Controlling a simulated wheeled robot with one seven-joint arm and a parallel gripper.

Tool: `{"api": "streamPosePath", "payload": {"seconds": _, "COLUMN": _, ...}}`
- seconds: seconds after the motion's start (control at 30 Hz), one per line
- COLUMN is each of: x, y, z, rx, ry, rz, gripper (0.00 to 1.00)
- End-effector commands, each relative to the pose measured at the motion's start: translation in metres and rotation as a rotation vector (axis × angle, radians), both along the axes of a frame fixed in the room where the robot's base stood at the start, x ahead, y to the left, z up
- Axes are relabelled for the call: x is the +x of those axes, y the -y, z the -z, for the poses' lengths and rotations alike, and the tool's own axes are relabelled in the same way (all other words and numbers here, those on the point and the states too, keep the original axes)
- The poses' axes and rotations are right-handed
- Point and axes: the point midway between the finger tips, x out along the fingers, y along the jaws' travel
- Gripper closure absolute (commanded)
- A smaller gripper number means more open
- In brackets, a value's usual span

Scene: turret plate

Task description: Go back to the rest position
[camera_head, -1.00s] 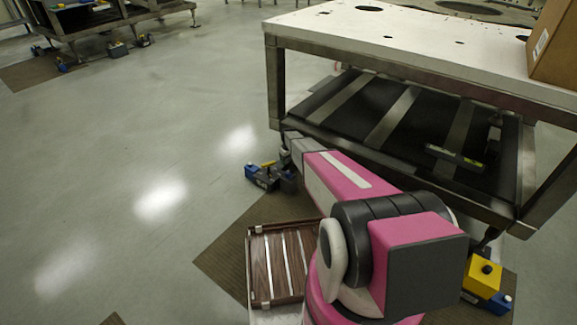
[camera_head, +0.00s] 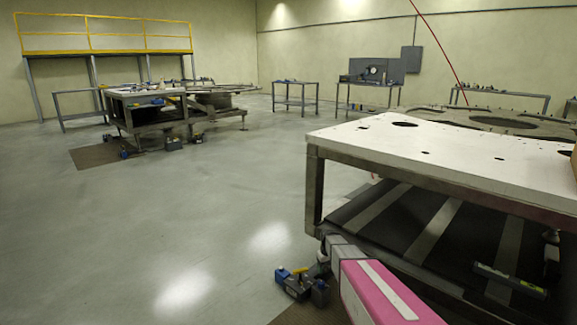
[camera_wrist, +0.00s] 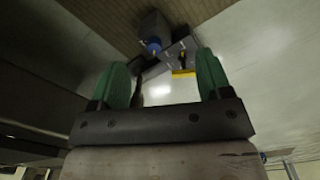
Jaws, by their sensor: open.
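My gripper (camera_wrist: 163,85) is open in the wrist view, with its two green fingers spread apart and nothing between them. Beyond the fingers, the wrist view shows floor and a grey foot unit with a blue knob and a yellow part (camera_wrist: 180,52). In the head view my pink and grey arm (camera_head: 375,290) shows at the bottom, beside the near left corner of the white-topped turret plate table (camera_head: 400,145). The fingers are not visible in the head view.
A blue and grey foot unit (camera_head: 301,285) stands by the table's near left leg. A brown box (camera_head: 574,165) shows at the right edge. Another workbench (camera_head: 150,110) and a yellow-railed platform (camera_head: 105,38) stand at the back left. The grey floor (camera_head: 180,215) on the left is clear.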

Motion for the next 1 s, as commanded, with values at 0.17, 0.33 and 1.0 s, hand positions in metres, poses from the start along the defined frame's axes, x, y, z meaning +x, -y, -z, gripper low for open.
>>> {"api": "streamPosePath", "payload": {"seconds": 0.17, "x": -0.095, "y": 0.001, "z": -0.069, "rx": 0.002, "ry": 0.002, "rz": 0.093, "gripper": 0.28}}
{"api": "streamPosePath", "payload": {"seconds": 0.33, "x": -0.173, "y": 0.001, "z": -0.122, "rx": 0.005, "ry": 0.002, "rz": 0.183, "gripper": 0.28}}
{"api": "streamPosePath", "payload": {"seconds": 1.0, "x": -0.269, "y": 0.001, "z": -0.18, "rx": 0.007, "ry": 0.002, "rz": 0.306, "gripper": 0.28}}
